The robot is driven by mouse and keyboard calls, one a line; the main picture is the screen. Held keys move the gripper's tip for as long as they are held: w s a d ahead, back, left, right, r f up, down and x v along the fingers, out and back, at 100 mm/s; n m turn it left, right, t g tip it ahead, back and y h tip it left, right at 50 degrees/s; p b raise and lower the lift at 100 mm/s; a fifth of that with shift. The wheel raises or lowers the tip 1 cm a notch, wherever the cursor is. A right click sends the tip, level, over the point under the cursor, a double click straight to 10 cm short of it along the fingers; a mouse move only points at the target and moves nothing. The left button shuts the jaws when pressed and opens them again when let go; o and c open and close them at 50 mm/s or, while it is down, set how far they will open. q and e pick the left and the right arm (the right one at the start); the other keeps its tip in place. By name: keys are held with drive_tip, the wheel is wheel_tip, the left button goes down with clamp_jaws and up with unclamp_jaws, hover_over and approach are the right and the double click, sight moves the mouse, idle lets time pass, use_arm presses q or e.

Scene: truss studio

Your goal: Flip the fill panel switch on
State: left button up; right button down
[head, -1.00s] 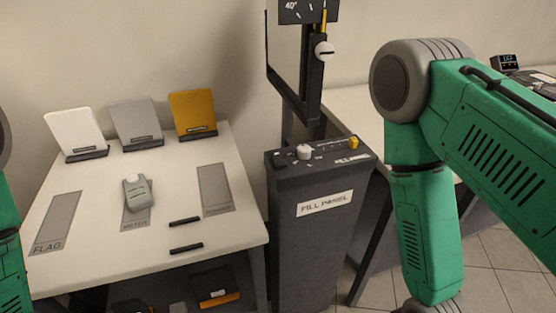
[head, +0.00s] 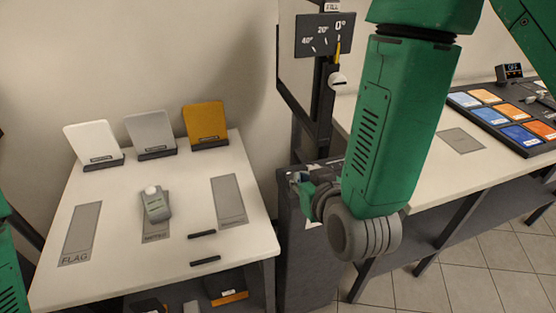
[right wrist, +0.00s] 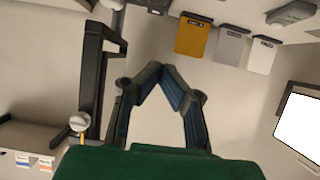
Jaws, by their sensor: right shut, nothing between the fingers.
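The dark fill panel pedestal (head: 300,255) stands right of the white table in the head view. My right arm covers most of its top and label, so I cannot make out the switch or its position. My right gripper (head: 298,181) is at the left part of the panel top; contact cannot be told. In the right wrist view its fingers (right wrist: 158,70) meet at the tips with nothing between them. A white knob (right wrist: 113,4) shows at that view's top edge, beyond the fingertips. My left gripper is out of view.
A dark post with a scale plate (head: 325,35) and white ball (head: 337,81) rises behind the panel. The white table (head: 110,215) holds upright cards and a grey meter (head: 156,205).

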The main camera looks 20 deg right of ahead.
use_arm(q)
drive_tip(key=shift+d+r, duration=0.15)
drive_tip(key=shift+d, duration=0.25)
use_arm(e)
drive_tip(key=shift+w+d+r, duration=0.15)
drive_tip(key=shift+d+r, duration=0.1)
drive_tip(key=shift+d, duration=0.05)
drive_tip(key=p, duration=0.1)
hover_over(285, 177)
drive_tip(key=f, duration=0.2)
drive_tip(key=s+f, duration=0.1)
drive_tip(key=f, duration=0.1)
drive_tip(key=shift+f, duration=0.15)
drive_tip(key=shift+w+d+f, duration=0.1)
drive_tip(key=shift+w+f, duration=0.05)
drive_tip(key=shift+f, duration=0.5)
drive_tip(key=shift+w+f, duration=0.15)
drive_tip(key=shift+f, duration=0.45)
drive_tip(key=shift+w+f, duration=0.2)
drive_tip(key=shift+f, duration=0.35)
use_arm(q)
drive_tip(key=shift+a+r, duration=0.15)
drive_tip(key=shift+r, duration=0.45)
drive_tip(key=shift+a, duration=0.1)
